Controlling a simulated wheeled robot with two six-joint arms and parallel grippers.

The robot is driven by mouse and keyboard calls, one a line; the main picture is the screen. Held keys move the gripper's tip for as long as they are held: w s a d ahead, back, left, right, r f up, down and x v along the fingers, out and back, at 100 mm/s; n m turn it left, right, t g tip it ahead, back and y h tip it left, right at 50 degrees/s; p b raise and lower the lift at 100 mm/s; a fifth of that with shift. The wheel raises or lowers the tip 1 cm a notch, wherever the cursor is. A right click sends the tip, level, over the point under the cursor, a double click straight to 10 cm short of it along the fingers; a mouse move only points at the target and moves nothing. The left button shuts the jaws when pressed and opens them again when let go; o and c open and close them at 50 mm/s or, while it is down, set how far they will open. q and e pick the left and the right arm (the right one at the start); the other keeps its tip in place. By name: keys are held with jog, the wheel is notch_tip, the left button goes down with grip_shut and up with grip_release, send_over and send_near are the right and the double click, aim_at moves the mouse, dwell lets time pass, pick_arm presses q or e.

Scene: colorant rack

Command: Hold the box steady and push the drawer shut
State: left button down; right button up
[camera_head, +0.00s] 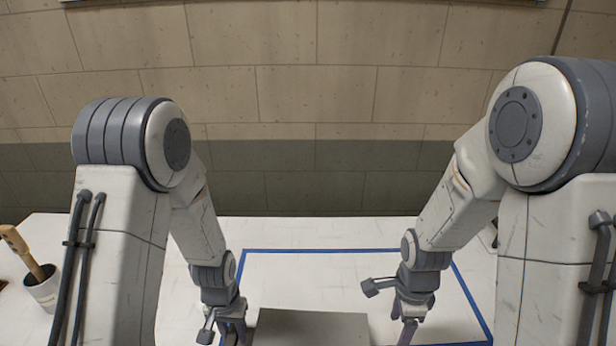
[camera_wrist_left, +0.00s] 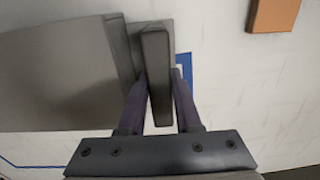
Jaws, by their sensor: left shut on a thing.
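The grey box (camera_head: 311,327) stands at the bottom middle of the head view, with its lower part cut off by the frame. In the left wrist view the box (camera_wrist_left: 60,70) fills the left side. My left gripper (camera_head: 233,331) is at the box's left side. In the left wrist view its fingers are shut on a narrow grey bar (camera_wrist_left: 157,60) beside the box, which looks like the drawer's handle. How far the drawer stands out is hard to tell. My right gripper (camera_head: 408,331) is to the right of the box, apart from it; its fingertips are cut off.
A blue line (camera_head: 320,250) marks a rectangle on the white table (camera_head: 300,231) around the box. A pot (camera_head: 43,290) with a wooden-handled tool stands at the far left. An orange-brown block (camera_wrist_left: 274,13) lies at the upper right of the left wrist view.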

jog(key=shift+r, duration=0.15)
pick_arm(q)
jog(key=c, duration=0.5)
grip_release()
jog(key=shift+r, duration=0.1)
notch_tip(320, 180, up, 12)
jog(key=s+d+r+m, duration=0.2)
jog(key=s+d, duration=0.2)
jog(key=s, duration=0.1)
jog(key=s+d+r+m, duration=0.2)
jog(key=s+d+r, duration=0.1)
jog(key=s+d, duration=0.1)
jog(key=s+d+r+m+h, duration=0.1)
jog(key=s+d+r+m, duration=0.1)
jog(key=s+d, duration=0.2)
jog(key=shift+s+r, duration=0.2)
jog(key=shift+s, duration=0.6)
jog(key=shift+s+r, duration=0.2)
jog(key=shift+s, duration=0.55)
pick_arm(e)
jog(key=s+a+r+n, duration=0.6)
jog(key=s+a+n, duration=0.1)
jog(key=n, duration=0.6)
jog(key=s+a+r+n+y, duration=0.1)
jog(key=s+a+r+n, duration=0.5)
jog(key=n, duration=0.7)
jog(key=shift+s+a+r, duration=0.3)
jog(key=shift+s+a, duration=0.1)
jog(key=shift+a, duration=0.05)
